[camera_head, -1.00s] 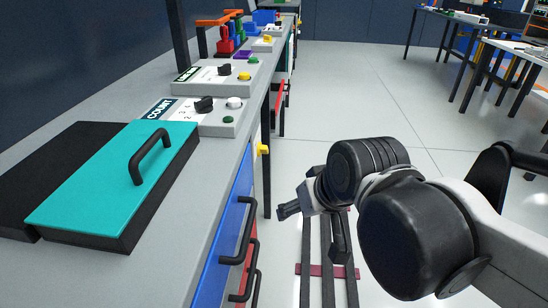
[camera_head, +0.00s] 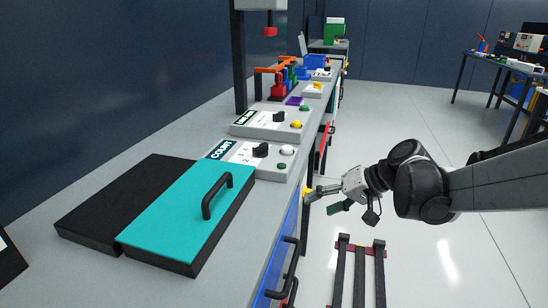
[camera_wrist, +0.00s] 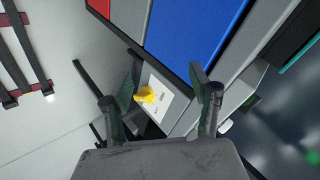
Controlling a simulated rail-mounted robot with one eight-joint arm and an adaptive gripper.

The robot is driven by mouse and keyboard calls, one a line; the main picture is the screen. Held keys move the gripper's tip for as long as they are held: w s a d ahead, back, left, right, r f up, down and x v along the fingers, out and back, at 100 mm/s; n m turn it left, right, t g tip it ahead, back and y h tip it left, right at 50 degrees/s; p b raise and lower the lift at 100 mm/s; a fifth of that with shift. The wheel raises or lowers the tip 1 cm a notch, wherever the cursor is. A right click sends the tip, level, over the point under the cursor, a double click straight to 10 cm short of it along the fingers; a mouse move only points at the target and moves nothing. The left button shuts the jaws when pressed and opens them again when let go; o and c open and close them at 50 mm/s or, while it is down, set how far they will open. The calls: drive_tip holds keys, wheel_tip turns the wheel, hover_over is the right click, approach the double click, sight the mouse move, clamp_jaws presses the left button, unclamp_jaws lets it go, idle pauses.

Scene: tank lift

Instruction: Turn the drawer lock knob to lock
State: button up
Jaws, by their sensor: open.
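The yellow lock knob (camera_head: 307,191) sits on the front of the bench, beyond the blue drawer (camera_head: 280,255). In the wrist view the yellow knob (camera_wrist: 148,95) stands out from a white label plate (camera_wrist: 166,104) with small dark print too small to read. My gripper (camera_head: 328,199) is open and empty, just right of the knob in the head view. In the wrist view its fingers (camera_wrist: 157,100) lie on either side of the knob, which appears between them and farther off. I see no contact with the knob.
The grey bench (camera_head: 190,145) carries a teal-lidded box (camera_head: 185,215) and the COUNT control box (camera_head: 250,160). A black drawer handle (camera_head: 288,265) sticks out below the knob's level. Dark floor rails (camera_head: 360,270) lie under my arm. The floor to the right is open.

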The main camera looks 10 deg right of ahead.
drive_tip(key=w+d+f+n+t+y+p, duration=0.1)
drive_tip(key=w+d+f+y+p, duration=0.15)
drive_tip(key=w+d+y, duration=0.45)
drive_tip(key=w+d+f+n+y+p, duration=0.1)
drive_tip(key=d+f+n+y+p, duration=0.2)
drive_tip(key=d, duration=0.4)
drive_tip(key=shift+t+h, duration=0.4)
drive_tip(key=shift+h, duration=0.2)
drive_tip(key=x, duration=0.4)
drive_tip(key=b+x, duration=0.1)
drive_tip(key=x, duration=0.4)
drive_tip(key=b+x, duration=0.1)
drive_tip(key=x, duration=0.4)
drive_tip(key=shift+a+f, duration=0.1)
drive_tip(key=shift+f, duration=0.3)
drive_tip(key=c, duration=1.2)
